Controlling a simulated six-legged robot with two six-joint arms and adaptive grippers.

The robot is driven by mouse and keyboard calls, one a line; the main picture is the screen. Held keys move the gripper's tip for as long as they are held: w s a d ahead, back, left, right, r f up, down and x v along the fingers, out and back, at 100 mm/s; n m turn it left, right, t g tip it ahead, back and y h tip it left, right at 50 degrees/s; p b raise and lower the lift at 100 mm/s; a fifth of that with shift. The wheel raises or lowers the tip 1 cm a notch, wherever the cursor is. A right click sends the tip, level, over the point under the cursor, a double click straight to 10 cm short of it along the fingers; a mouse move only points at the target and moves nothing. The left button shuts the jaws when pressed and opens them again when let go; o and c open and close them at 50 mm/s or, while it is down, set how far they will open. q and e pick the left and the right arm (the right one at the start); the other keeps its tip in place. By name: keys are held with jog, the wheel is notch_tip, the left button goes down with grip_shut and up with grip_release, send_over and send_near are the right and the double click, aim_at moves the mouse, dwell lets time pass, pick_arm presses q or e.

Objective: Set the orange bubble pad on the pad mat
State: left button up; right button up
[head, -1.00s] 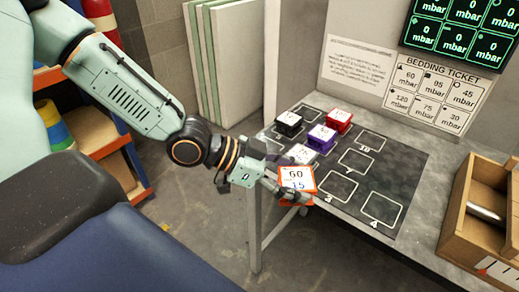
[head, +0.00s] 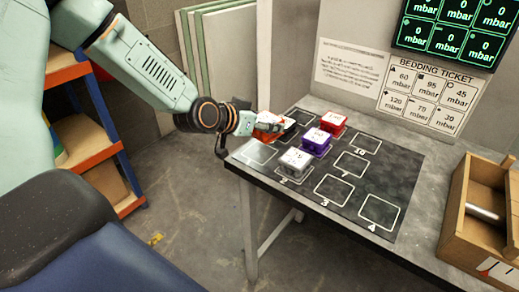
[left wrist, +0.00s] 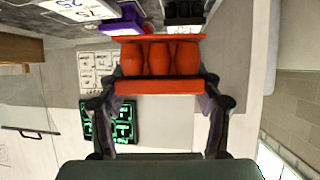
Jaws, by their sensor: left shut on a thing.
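My left gripper (head: 264,124) is shut on the orange bubble pad (head: 269,120), which shows tilted above the left part of the dark pad mat (head: 405,182). In the left wrist view the orange pad (left wrist: 158,87) sits between both fingers, its rounded bubbles showing. The mat has outlined, numbered squares. A white pad (head: 295,160), a purple pad (head: 317,141), a red pad (head: 333,123) and a black pad (head: 291,131) stand on it. The orange pad and gripper partly hide the black pad. My right gripper is not in view.
A wooden box (head: 452,228) with a metal cylinder stands right of the mat. A bedding ticket (head: 430,99) and a green-lit screen (head: 450,25) are on the wall behind. Several squares at the mat's right and front are empty, as is one at the left corner.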

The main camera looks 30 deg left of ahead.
aim_at(263, 112)
pick_arm(q)
jog(key=shift+w+a+r+n+y, duration=0.3)
jog(key=shift+a+r+y, duration=0.05)
jog(key=shift+a, duration=0.2)
jog(key=shift+w+a+r+n+y, duration=0.25)
jog(key=shift+a+r+n+y, duration=0.1)
jog(key=shift+a, duration=0.35)
jog(key=f, duration=0.2)
jog(key=f+b, duration=0.1)
jog(key=f, duration=0.1)
jog(key=f+b, duration=0.1)
jog(key=f, duration=0.1)
jog(key=shift+w+a+f, duration=0.2)
jog(key=shift+w, duration=0.05)
jog(key=shift+s+d+f, duration=0.1)
jog(key=shift+s+f, duration=0.05)
jog(key=shift+f, duration=0.4)
notch_tip(263, 112, down, 2)
jog(key=shift+s+f+b, duration=0.1)
jog(key=shift+b, duration=0.45)
jog(key=shift+w+f, duration=0.25)
jog(key=shift+s, duration=0.15)
